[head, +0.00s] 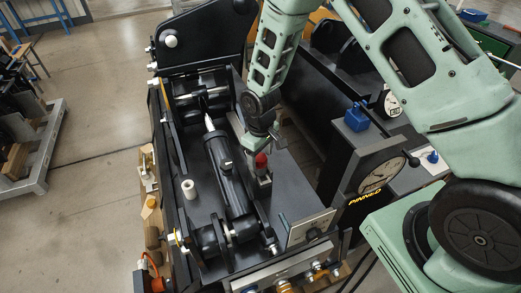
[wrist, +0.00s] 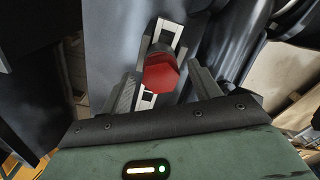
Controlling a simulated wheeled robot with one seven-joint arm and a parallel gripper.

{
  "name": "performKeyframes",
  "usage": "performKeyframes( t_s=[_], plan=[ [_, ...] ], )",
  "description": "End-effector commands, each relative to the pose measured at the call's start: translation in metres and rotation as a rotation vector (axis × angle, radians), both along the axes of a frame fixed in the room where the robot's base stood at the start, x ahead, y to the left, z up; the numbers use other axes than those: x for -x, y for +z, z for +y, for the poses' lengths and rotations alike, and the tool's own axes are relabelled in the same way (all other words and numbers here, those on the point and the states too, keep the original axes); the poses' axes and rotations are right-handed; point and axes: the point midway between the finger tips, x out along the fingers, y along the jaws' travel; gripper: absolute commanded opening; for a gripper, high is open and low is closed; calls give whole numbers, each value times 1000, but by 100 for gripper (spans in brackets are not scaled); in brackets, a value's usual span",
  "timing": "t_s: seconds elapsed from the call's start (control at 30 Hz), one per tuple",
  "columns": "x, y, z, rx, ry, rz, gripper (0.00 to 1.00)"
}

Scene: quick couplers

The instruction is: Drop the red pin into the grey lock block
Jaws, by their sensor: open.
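The red pin (head: 261,161) stands on the dark deck of the bench, and its red head also shows in the wrist view (wrist: 161,73). A grey block (wrist: 167,34) with a slot lies under and behind the red head; it looks like the lock block, and I cannot tell how deep the pin sits in it. My gripper (wrist: 164,70) is open, with one finger on each side of the red head and visible gaps between. In the head view my arm comes down over the deck, and the fingers are mostly hidden.
A black cylinder (head: 229,172) with a pointed rod lies left of the pin. A gauge on a dark stand (head: 381,172), marked PINNED, and a blue block (head: 356,118) are to the right.

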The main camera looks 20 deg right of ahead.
Motion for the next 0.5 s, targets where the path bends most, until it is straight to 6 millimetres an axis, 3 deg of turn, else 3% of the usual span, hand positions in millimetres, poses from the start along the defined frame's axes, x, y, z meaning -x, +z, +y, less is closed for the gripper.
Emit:
performKeyframes(
  t_s=[0.23,0.5],
  plan=[
    [-2,20,0,-2,-1,-5,62],
    [-2,72,0,-2,-1,-7,62]
  ],
)
